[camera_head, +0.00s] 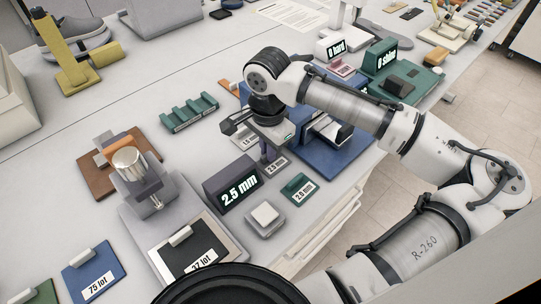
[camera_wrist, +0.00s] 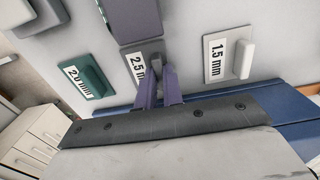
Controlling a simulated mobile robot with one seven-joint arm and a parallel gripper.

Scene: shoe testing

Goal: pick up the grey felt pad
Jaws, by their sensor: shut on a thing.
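The grey felt pad, a small grey plate marked 2.5 mm (camera_wrist: 151,47), lies beneath my fingers in the wrist view. In the head view its label (camera_head: 276,165) shows just beside my fingers. My gripper (camera_wrist: 159,70) is shut on the pad's upright handle, with a purple finger on each side; the fingers hide most of the handle. In the head view my gripper (camera_head: 265,153) points down over the bench. I cannot tell whether the pad is clear of the bench top.
A dark display block reading 2.5 mm (camera_head: 232,187) stands close by. A green 2.0 mm plate (camera_head: 299,188) and a 1.5 mm plate (camera_wrist: 217,58) flank the pad. A blue base (camera_head: 328,160) lies under my arm. A green slotted rack (camera_head: 189,112) stands to the left.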

